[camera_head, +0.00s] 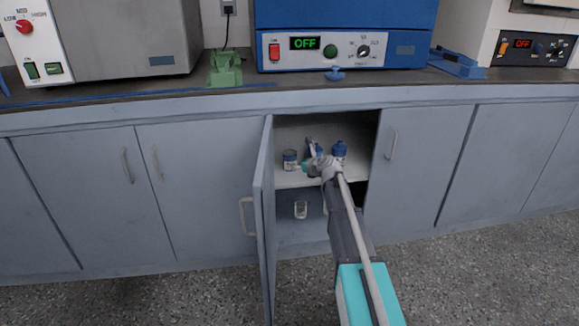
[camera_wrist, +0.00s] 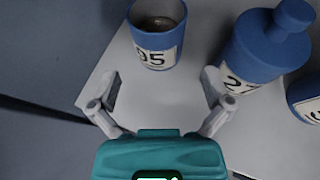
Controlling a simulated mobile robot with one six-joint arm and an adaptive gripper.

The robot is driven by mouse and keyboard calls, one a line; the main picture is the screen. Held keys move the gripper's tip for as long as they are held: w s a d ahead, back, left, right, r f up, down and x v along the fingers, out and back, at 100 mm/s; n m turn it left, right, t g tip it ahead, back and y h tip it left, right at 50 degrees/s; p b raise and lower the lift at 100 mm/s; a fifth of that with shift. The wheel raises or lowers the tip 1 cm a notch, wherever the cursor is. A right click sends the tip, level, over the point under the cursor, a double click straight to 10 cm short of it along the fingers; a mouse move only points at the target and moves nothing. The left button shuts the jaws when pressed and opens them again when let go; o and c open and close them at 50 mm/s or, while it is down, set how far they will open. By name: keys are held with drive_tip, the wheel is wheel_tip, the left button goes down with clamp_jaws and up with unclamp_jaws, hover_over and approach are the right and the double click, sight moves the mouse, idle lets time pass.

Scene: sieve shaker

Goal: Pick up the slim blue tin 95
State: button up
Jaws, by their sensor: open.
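The slim blue tin 95 (camera_wrist: 157,38) stands upright on the cabinet shelf, open at the top, with a white label reading 95. In the head view the tin (camera_head: 290,160) is at the left of the shelf. My gripper (camera_wrist: 160,88) is open and empty, with its fingers spread on either side of the space just in front of the tin. The fingers do not touch the tin. In the head view my gripper (camera_head: 312,160) reaches into the cabinet, right of the tin, and is small and partly hidden by my arm.
A blue bottle (camera_wrist: 268,45) stands right of the tin, close to the right finger, and also shows in the head view (camera_head: 340,150). Another blue container (camera_wrist: 306,98) is at the right edge. The open cabinet door (camera_head: 264,220) bounds the left. A jar (camera_head: 300,209) is on the lower level.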

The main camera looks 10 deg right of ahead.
sight(294, 162)
drive_tip(key=shift+b+x, duration=0.35)
drive_tip(key=shift+x, duration=1.1)
drive_tip(key=shift+b+x, duration=0.95)
drive_tip(key=shift+x, duration=1.7)
drive_tip(key=shift+a, duration=0.1)
drive_tip(key=c, duration=1.1)
drive_tip(key=shift+r, duration=0.15)
